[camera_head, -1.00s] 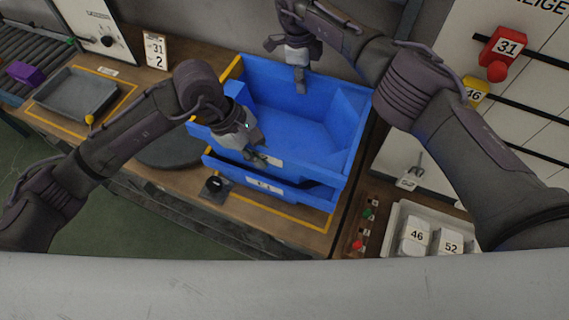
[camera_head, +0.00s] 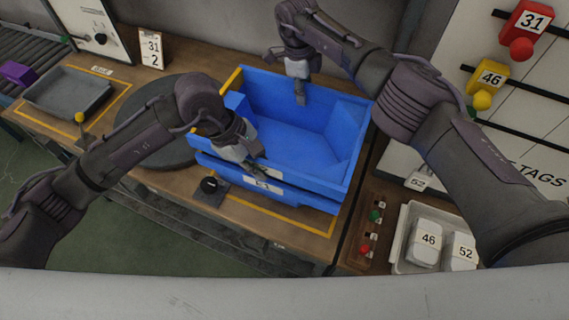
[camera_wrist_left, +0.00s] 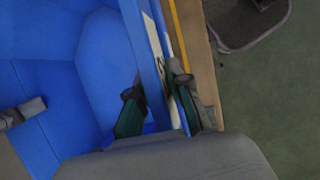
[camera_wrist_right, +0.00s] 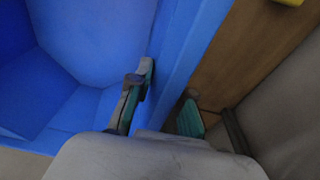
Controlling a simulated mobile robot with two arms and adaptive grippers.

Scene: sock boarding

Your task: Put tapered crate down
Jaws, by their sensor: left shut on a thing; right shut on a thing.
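The blue tapered crate (camera_head: 305,141) is upright on the right part of the wooden bench, inside or just over a second blue crate (camera_head: 310,197) whose labelled front wall shows below it. Only a thin gap shows between the two front walls. I cannot tell whether the upper crate rests fully. My left gripper (camera_head: 258,172) is shut on the crate's near wall, one finger on each side, as the left wrist view (camera_wrist_left: 157,97) shows. My right gripper (camera_head: 300,97) is shut on the far wall, with one finger inside in the right wrist view (camera_wrist_right: 166,92).
A dark round turntable (camera_head: 150,130) and a grey tray (camera_head: 65,92) lie to the left. A black block with a knob (camera_head: 208,190) stands by the crate's near left corner. A white tray with tagged blocks (camera_head: 403,240) stands at the right. Yellow tape outlines the crate area.

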